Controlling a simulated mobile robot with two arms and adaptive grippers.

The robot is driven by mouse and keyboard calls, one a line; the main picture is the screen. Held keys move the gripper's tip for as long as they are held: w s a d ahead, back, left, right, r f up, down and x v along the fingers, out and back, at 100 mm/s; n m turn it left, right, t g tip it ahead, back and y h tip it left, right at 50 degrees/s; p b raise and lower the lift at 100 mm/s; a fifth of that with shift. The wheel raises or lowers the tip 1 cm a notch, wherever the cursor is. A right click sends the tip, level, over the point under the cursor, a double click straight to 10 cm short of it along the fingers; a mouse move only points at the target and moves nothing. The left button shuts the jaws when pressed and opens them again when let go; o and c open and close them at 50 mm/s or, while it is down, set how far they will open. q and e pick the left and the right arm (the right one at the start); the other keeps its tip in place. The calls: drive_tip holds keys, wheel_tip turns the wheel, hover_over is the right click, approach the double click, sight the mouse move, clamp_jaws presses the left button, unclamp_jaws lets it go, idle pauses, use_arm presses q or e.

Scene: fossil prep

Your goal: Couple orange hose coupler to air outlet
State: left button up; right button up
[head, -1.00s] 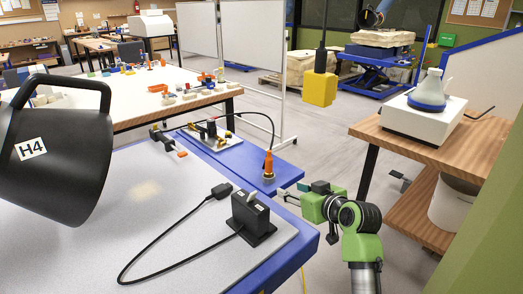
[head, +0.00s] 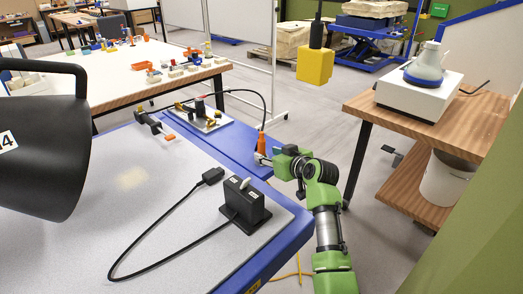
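The orange hose coupler (head: 261,143) stands roughly upright over the blue strip at the bench's far right edge, with a black hose (head: 247,92) rising from its top. My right gripper (head: 262,158) is at the coupler's lower end, coming from the right. The fingers are small and overlap the coupler's base, so I cannot tell whether they grip it. A plate with brass and red fittings (head: 207,119) sits on the blue strip to the left, where the hose's other end leads. I cannot clearly make out which part is the air outlet. My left gripper is not in view.
A black socket block (head: 244,205) with a looped black cable stands on the grey bench top (head: 150,215). A yellow box (head: 313,66) hangs beyond the bench. A wooden side table (head: 430,122) stands right.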

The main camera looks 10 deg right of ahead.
sight(264, 151)
drive_tip(key=shift+r+p+x, duration=0.1)
drive_tip(key=shift+p+x, duration=0.1)
drive_tip(key=shift+x, duration=1.15)
drive_tip(key=shift+r+p+x, duration=0.15)
drive_tip(key=shift+p+x, duration=0.05)
drive_tip(key=shift+x, duration=1.1)
clamp_jaws()
